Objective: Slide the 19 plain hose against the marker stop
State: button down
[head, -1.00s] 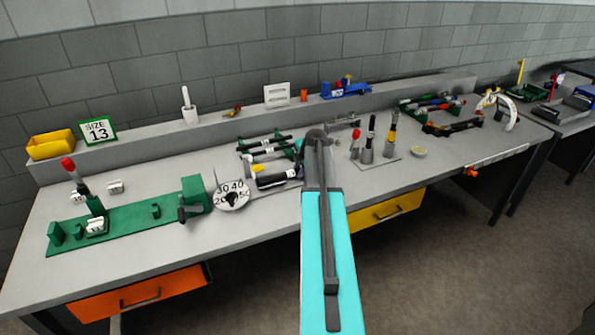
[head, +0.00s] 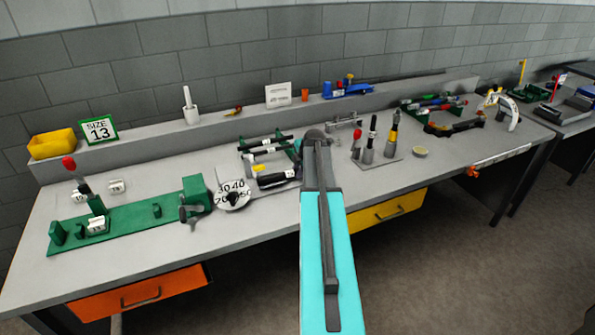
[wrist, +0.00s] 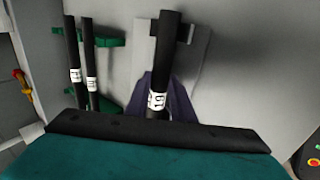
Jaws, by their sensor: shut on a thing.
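The black hose with a white 19 label (wrist: 158,102) stands in the middle of the wrist view, between the dark purple fingers of my gripper (wrist: 167,98), which is shut on it. Its far end lies over a pale plate (wrist: 196,55), beside a small dark block (wrist: 187,33) that may be the marker stop. I cannot tell whether the hose end touches the block. In the head view a dark hose (head: 278,181) lies left of my arm, which hides most of the gripper there.
Two labelled hoses (wrist: 73,65) rest on a green rack (wrist: 112,42) to the left. In the head view a numbered dial (head: 232,196) and a green fixture (head: 125,216) stand left. Upright tools on a plate (head: 378,159) stand right of my arm.

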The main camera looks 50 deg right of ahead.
aim_at(284, 176)
jog(key=shift+w+a+b, duration=0.15)
jog(key=shift+w+a, duration=0.1)
jog(key=shift+a, duration=0.4)
jog(key=shift+w+a+b, duration=0.1)
jog(key=shift+w+a, duration=0.2)
jog(key=shift+a, duration=0.35)
jog(key=shift+w+a+b, duration=0.15)
jog(key=shift+w+a, duration=0.1)
jog(key=shift+a, duration=0.4)
dwell(1.3)
jog(key=shift+w+a+f, duration=0.1)
jog(key=shift+w+a, duration=0.2)
jog(key=shift+a, duration=0.55)
dwell(0.6)
jog(key=c, duration=1.4)
grip_release()
jog(key=shift+c, duration=0.2)
jog(key=shift+f, duration=0.1)
jog(key=shift+a, duration=0.1)
jog(key=shift+s, duration=0.2)
jog(key=d+b+v, duration=0.1)
jog(key=b+v, duration=0.1)
jog(key=v, duration=1.2)
jog(key=shift+d+r+b, duration=0.3)
jog(key=shift+b, duration=0.1)
